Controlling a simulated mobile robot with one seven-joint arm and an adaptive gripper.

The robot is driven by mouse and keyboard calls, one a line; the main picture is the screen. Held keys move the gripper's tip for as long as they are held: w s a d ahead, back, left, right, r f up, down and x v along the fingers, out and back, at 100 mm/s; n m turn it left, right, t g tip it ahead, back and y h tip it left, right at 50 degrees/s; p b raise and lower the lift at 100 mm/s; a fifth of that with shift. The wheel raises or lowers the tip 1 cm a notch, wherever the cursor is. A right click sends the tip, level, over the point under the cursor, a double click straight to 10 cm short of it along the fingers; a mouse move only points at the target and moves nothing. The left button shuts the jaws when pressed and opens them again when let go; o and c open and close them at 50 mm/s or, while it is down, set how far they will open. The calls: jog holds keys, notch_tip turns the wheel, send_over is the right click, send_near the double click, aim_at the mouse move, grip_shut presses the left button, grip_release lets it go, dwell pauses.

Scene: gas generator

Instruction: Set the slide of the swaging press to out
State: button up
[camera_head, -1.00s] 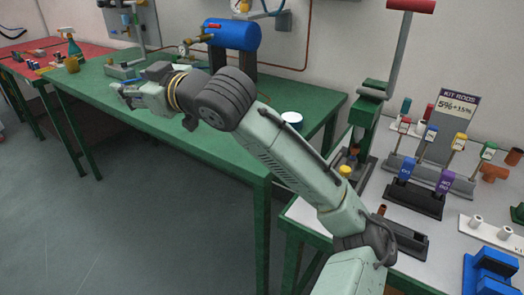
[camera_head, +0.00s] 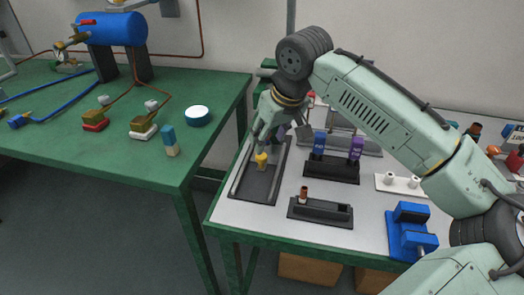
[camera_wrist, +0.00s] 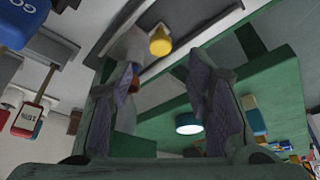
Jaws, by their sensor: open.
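The knob also shows in the wrist view (camera_wrist: 160,41), beyond my fingers and near the top. My gripper (camera_head: 268,136) is open and empty, pointing down just above and behind the knob in the head view. I see no contact with the knob. Both fingers (camera_wrist: 170,100) are apart in the wrist view.
A black block with a copper piece (camera_head: 320,211) lies right of the press base. A black holder with blue and purple items (camera_head: 331,170) stands behind it. A blue fixture (camera_head: 410,232) is farther right. The green table (camera_head: 120,150) is left, across a gap.

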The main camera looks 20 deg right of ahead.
aim_at(262, 155)
jog(key=p+x, duration=0.1)
jog(key=x, duration=0.7)
grip_shut()
dwell(0.5)
